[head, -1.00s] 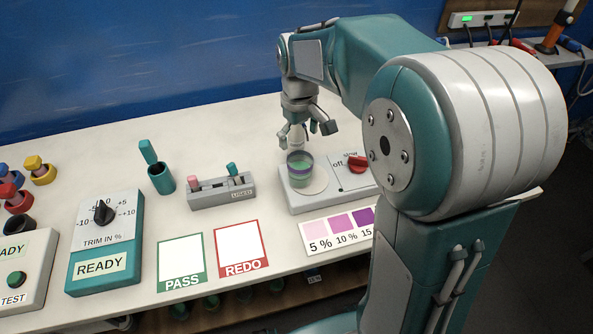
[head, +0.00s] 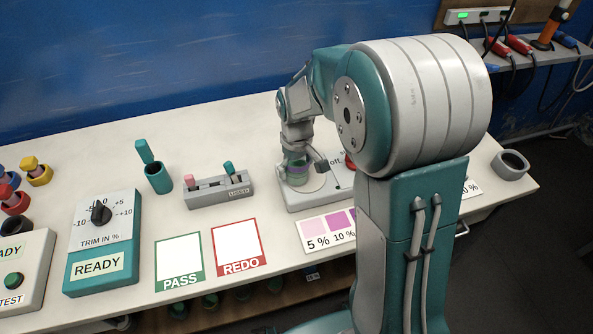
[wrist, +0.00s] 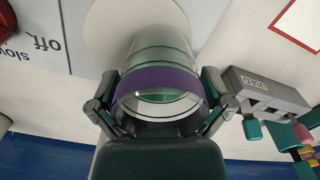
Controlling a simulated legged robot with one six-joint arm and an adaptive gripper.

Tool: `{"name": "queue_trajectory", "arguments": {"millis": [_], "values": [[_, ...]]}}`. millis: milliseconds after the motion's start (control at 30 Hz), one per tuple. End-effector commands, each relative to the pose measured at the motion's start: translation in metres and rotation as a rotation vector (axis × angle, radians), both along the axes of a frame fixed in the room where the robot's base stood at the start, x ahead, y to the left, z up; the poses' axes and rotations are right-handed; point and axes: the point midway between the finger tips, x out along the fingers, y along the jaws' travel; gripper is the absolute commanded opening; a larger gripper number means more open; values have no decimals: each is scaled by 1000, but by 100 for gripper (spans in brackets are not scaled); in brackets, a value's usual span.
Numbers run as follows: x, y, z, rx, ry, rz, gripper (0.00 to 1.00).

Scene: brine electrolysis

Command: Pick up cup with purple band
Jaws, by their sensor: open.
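The cup with the purple band (head: 298,170) is clear, greenish glass and stands on the round plate of the grey stirrer (head: 322,194). In the wrist view the cup (wrist: 158,82) fills the middle, with its purple band near the rim. My gripper (head: 296,158) is lowered over the cup from above. In the wrist view its two fingers (wrist: 160,98) are open, one on each side of the cup at about band height. I cannot tell if either finger touches the glass. The lower part of the cup is partly visible in the head view.
A grey rack marked USED (head: 220,189) with pink and teal pieces stands left of the stirrer. A teal holder (head: 159,178) is further left. PASS (head: 180,262) and REDO (head: 240,247) cards lie in front. A grey ring-shaped holder (head: 511,165) is at far right.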

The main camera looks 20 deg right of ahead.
Motion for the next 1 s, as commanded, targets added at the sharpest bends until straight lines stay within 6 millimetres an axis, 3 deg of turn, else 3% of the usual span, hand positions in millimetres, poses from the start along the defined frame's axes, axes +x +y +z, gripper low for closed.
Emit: {"name": "queue_trajectory", "arguments": {"millis": [100, 233, 267, 733, 867, 1000], "values": [[0, 0, 0, 0, 2, 0, 100], [-1, 0, -1, 0, 2, 0, 42], [-1, 0, -1, 0, 3, 0, 34], [-2, 0, 0, 0, 8, 0, 31], [-1, 0, 11, 0, 5, 0, 23], [-2, 0, 34, 0, 2, 0, 23]]}}
